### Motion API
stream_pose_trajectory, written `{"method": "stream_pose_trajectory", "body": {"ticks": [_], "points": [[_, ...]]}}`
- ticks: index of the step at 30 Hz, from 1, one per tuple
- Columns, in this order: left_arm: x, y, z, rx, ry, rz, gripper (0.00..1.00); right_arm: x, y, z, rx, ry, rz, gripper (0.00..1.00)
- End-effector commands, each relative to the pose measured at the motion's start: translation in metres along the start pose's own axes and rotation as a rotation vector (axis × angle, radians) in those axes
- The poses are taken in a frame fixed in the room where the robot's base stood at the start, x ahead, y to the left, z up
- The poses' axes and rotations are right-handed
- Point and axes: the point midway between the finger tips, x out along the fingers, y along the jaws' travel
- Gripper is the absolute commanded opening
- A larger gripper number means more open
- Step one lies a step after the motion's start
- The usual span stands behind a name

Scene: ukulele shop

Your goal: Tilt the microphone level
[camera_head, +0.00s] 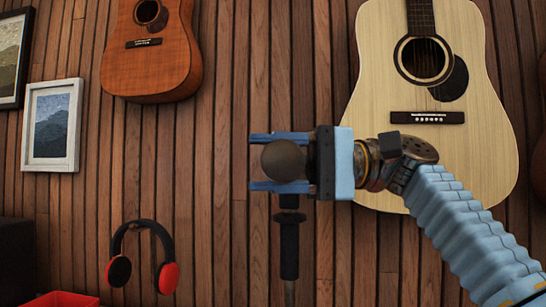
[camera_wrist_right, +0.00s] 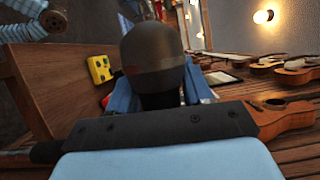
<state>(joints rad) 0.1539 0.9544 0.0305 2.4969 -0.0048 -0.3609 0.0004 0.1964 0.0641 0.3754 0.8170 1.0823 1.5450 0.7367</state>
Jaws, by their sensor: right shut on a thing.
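The microphone (camera_head: 283,160) has a dark rounded head and stands in front of the plank wall in the head view. Its dark stand (camera_head: 289,245) runs down below it. My right gripper (camera_head: 278,160) comes in from the right, with one blue finger above the microphone head and one below it, shut on the microphone. In the right wrist view the microphone (camera_wrist_right: 152,60) fills the middle, with its dark head between the blue fingers (camera_wrist_right: 158,98). The microphone's body behind the gripper is hidden. My left gripper is not in view.
A pale guitar (camera_head: 460,130) hangs behind my right arm, and a brown guitar (camera_head: 152,60) hangs upper left. Red and black headphones (camera_head: 168,277) hang lower left. A red container (camera_head: 62,299) shows at the bottom left. A yellow object (camera_wrist_right: 99,69) shows in the wrist view.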

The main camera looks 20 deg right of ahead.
Motion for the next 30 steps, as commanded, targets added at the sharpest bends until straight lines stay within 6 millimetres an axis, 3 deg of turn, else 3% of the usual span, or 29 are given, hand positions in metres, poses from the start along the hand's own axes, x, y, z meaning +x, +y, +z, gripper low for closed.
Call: {"method": "stream_pose_trajectory", "body": {"ticks": [18,19,22,30], "points": [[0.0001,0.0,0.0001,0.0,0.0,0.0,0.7,0.0008,0.0025,0.0023,-0.04,0.0,0.017,0.0],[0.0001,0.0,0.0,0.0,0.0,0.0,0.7,0.0008,0.0024,0.0023,-0.04,0.0,0.017,0.53],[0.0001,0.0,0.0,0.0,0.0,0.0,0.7,0.0008,0.0024,0.0023,-0.04,0.0,0.017,0.67],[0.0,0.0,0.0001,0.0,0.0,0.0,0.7,0.0,0.0024,0.0019,-0.039,0.0,0.016,0.67]]}}
